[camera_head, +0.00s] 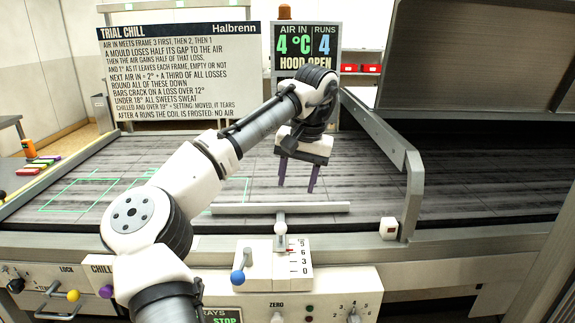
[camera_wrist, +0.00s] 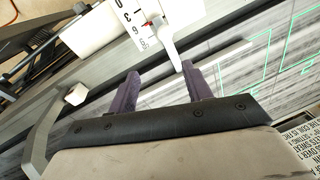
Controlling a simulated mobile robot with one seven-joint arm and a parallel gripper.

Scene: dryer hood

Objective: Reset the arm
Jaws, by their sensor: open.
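My arm reaches up from the bottom left in the head view and bends down over the grey streaked bed (camera_head: 375,185). My gripper (camera_head: 298,188) hangs above the bed with its purple fingers pointing down. The fingers also show in the wrist view (camera_wrist: 160,82). They stand apart with nothing between them. A white lever (camera_head: 280,228) on a scale plate (camera_head: 298,258) stands at the front rail. It also shows in the wrist view (camera_wrist: 166,45), beyond the fingertips. Whether the fingers are near or far from it in depth is hard to tell.
A raised metal hood (camera_head: 480,50) stands at the right, with its side frame (camera_head: 412,190) near the gripper. A text board (camera_head: 180,70) and a display reading 4 °C, 4 runs, HOOD OPEN (camera_head: 306,45) stand behind. A blue-knobbed lever (camera_head: 238,276) is in front. Green outlines (camera_head: 80,190) mark the bed's left.

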